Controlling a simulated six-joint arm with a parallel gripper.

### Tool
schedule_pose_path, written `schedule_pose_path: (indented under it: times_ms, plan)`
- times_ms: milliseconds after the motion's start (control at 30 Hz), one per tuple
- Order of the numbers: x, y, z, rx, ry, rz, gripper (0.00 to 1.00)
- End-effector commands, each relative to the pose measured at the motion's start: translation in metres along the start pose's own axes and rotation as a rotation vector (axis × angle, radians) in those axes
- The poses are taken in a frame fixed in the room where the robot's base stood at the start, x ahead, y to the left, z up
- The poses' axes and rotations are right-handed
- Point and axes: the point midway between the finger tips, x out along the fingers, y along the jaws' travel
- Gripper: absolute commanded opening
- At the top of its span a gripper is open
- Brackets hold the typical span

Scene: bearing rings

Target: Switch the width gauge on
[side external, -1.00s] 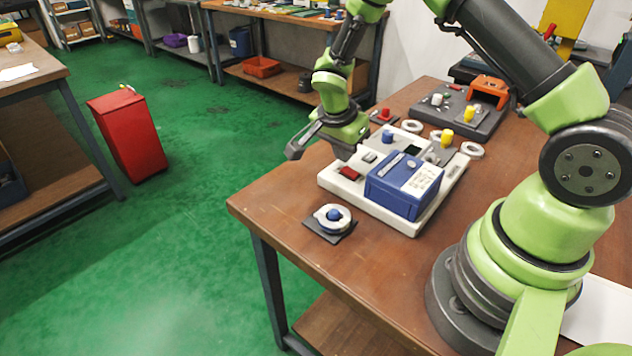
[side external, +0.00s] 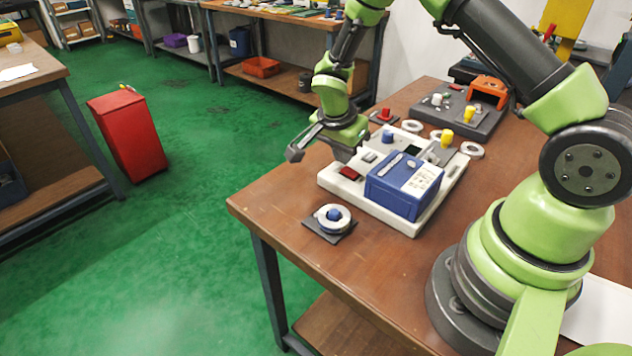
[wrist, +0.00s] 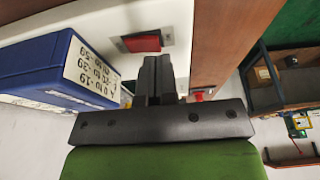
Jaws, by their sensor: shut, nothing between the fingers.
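The width gauge is a white base (side external: 408,222) on the wooden table, with a blue box (side external: 402,192) on its front right part. A red rocker switch (side external: 349,173) is set in the base's left corner. In the wrist view the red switch (wrist: 141,42) lies just ahead of the fingertips and a little left, beside the box. My gripper (side external: 345,157) points down over the base near the switch. In the wrist view its two fingers (wrist: 157,65) are together with nothing between them. I cannot tell whether they touch the base.
A blue peg with a pale ring on a dark plate (side external: 328,235) stands at the table's front left. A red peg (side external: 385,114), a yellow peg (side external: 447,138) and loose rings (side external: 471,150) are behind or beside the gauge. A dark panel (side external: 460,115) lies at the back.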

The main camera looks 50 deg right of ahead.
Motion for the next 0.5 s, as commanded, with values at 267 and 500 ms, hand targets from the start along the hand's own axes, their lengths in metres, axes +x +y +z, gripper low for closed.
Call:
schedule_pose_path:
  times_ms: [267, 500]
  plan:
    - [0.0042, -0.0001, 0.0012, -0.001, 0.0, 0.0, 0.0]
    - [0.0075, -0.0001, 0.0021, -0.001, 0.001, 0.0, 0.0]
